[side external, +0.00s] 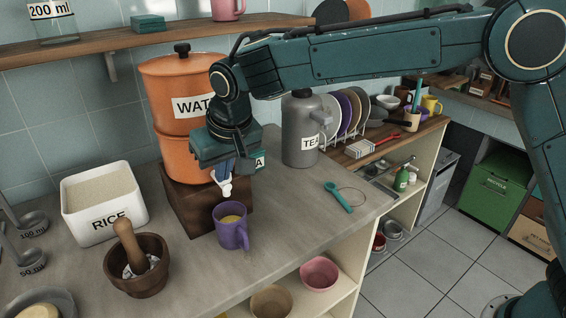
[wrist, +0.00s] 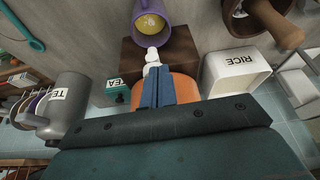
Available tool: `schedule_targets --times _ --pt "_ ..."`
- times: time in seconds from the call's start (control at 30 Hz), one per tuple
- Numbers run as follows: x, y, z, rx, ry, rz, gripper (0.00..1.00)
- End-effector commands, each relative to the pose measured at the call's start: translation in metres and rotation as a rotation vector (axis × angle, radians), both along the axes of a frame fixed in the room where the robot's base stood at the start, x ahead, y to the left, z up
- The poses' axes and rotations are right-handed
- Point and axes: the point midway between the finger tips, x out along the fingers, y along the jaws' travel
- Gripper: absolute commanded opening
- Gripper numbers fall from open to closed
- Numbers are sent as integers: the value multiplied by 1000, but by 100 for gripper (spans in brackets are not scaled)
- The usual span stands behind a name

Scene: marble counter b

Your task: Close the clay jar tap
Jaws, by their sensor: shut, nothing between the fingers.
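The orange clay jar (side external: 168,88), labelled "WAT…", stands on a dark brown wooden block (side external: 180,206). In the wrist view the jar (wrist: 185,88) is partly hidden behind my fingers. Its white tap (side external: 225,188) sticks out low at the front, and it also shows in the wrist view (wrist: 151,58). My gripper (side external: 224,177) is shut and empty, with its blue fingers pointing down right at the tap; in the wrist view the fingertips (wrist: 156,70) overlap the tap's near part. I cannot tell whether they touch it. A purple mug (side external: 234,237) holding yellowish contents stands below the tap.
A white RICE bin (side external: 130,212) and a wooden mortar with pestle (side external: 150,280) stand left. A grey TEA flask (side external: 300,150) and a small green box (wrist: 118,90) stand beside the jar. A teal spoon (side external: 338,197) lies right; the counter around it is mostly clear.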

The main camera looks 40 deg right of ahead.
Motion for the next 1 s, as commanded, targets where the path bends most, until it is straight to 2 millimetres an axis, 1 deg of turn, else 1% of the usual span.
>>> schedule_targets --times 0.23,0.57,1.0 --pt "8 2 0 1 -3 -76 0" --pt "10 1 0 2 -7 -81 0" --pt "7 -12 0 -1 -6 -87 0"
